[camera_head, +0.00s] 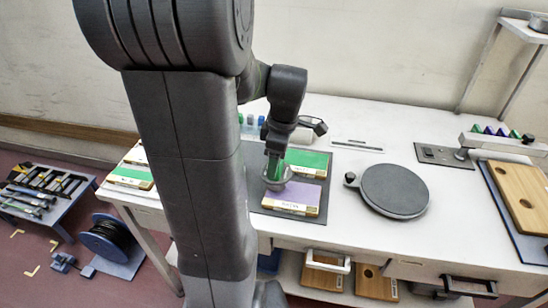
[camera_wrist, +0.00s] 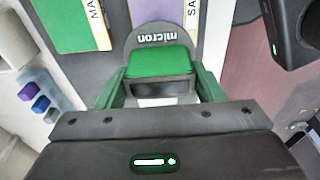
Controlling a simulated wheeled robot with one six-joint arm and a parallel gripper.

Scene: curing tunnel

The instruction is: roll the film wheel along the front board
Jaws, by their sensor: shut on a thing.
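The film wheel is a grey round-edged tool with a green block and the word "micron", seen in the wrist view (camera_wrist: 157,41). In the head view, its grey rounded end (camera_head: 276,184) hangs below my gripper (camera_head: 275,168). My gripper's green fingers, also in the wrist view (camera_wrist: 160,82), are shut on it. The front board is purple with a labelled pale edge (camera_head: 296,198), and also shows in the wrist view (camera_wrist: 150,12). The wheel is at its left end; I cannot tell whether they touch. A green board (camera_head: 308,158) lies behind it.
Both boards lie on a dark mat (camera_head: 325,180) on the white table. A round dark plate (camera_head: 394,190) stands to the right, and wooden boards (camera_head: 520,197) farther right. Small coloured items (camera_head: 250,121) stand at the back. Other boards (camera_head: 131,176) lie at the left.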

